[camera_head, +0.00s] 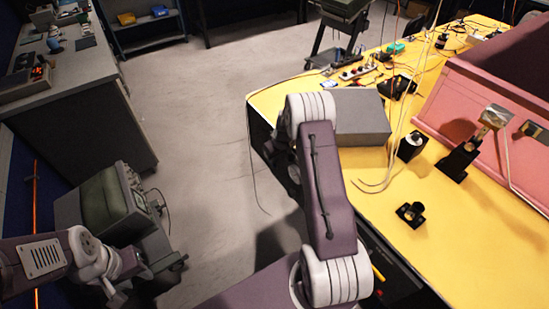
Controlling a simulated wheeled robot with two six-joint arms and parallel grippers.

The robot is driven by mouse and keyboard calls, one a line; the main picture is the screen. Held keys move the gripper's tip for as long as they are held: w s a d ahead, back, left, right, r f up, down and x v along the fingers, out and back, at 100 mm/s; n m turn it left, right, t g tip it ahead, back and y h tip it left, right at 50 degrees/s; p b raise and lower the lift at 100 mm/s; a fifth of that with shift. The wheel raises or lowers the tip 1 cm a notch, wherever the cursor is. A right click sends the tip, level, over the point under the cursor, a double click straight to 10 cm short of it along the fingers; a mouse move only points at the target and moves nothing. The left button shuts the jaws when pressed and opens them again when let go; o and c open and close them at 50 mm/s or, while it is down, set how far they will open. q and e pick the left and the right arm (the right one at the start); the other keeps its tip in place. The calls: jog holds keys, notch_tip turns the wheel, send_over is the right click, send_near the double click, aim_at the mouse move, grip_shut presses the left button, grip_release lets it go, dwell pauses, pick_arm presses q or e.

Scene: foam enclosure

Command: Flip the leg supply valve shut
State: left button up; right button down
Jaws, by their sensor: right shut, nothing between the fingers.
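I cannot pick out a leg supply valve for certain. A small black fitting with a round part (411,213) lies on the yellow table (462,240), right of my right arm. A black block with a round top (411,146) stands behind it. My right arm rises in the middle and bends at a pale joint; its wrist end (281,158) is mostly behind the arm link, and its fingers do not show clearly. My left gripper (135,268) is at the lower left, away from the table; its fingers are not clear.
A grey box (360,117) sits beside my right arm. A pink foam wall (484,102) and a black bracket (458,160) with a pale plate are at right. Cables and small devices crowd the table's back. A green-grey machine (115,203) stands near my left arm. Floor between is open.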

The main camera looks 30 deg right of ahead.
jog(key=shift+s+f+b, duration=0.3)
jog(key=shift+f+b, duration=0.55)
jog(key=shift+b, duration=0.3)
jog(key=shift+s+f+b, duration=0.25)
jog(key=shift+f+b, duration=0.55)
jog(key=shift+b, duration=0.3)
jog(key=shift+r, duration=0.1)
